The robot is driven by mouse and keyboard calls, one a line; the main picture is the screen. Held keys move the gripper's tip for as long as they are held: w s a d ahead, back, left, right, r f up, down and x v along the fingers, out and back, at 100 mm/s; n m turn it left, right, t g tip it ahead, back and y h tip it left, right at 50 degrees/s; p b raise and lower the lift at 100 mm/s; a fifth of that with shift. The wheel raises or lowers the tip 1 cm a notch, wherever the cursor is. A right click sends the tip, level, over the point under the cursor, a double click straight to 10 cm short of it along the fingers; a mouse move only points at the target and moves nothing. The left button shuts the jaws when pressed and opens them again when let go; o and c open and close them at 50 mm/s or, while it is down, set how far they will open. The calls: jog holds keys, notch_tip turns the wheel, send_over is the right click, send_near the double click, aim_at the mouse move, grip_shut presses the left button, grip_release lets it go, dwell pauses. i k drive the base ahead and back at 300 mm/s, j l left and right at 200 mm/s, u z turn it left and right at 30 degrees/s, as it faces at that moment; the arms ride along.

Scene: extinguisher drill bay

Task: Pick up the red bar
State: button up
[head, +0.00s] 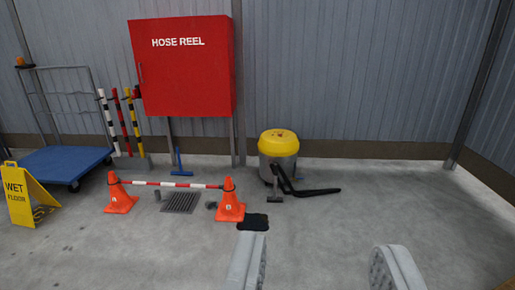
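A red and white striped bar (172,185) lies level across two orange traffic cones, the left cone (119,193) and the right cone (230,201). A post with red and dark bands (127,122) leans upright at the wall, between a black and white post (107,122) and a yellow and black post (133,122). My gripper (322,268) is open, its two grey fingers wide apart at the bottom of the head view with nothing between them. It is nearer to me and to the right of the cones.
A floor drain (181,203) and a dark patch (253,222) lie near the cones. A yellow wet-floor sign (28,196) and blue trolley (62,164) stand left. A vacuum (278,152) with a black hose stands mid-right. A red hose reel cabinet (183,67) is on the wall. The right floor is clear.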

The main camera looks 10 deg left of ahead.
aim_at(221, 187)
jog(key=i+u, duration=0.25)
jog(key=i, duration=0.6)
jog(key=i+l+u, duration=0.15)
jog(key=i+u, duration=0.15)
jog(key=i, duration=0.5)
jog(key=i+j+u, duration=0.15)
jog(key=i+u, duration=0.25)
jog(key=i, duration=0.55)
jog(key=i+l+u, duration=0.2)
jog(key=i+u, duration=0.2)
jog(key=i, duration=1)
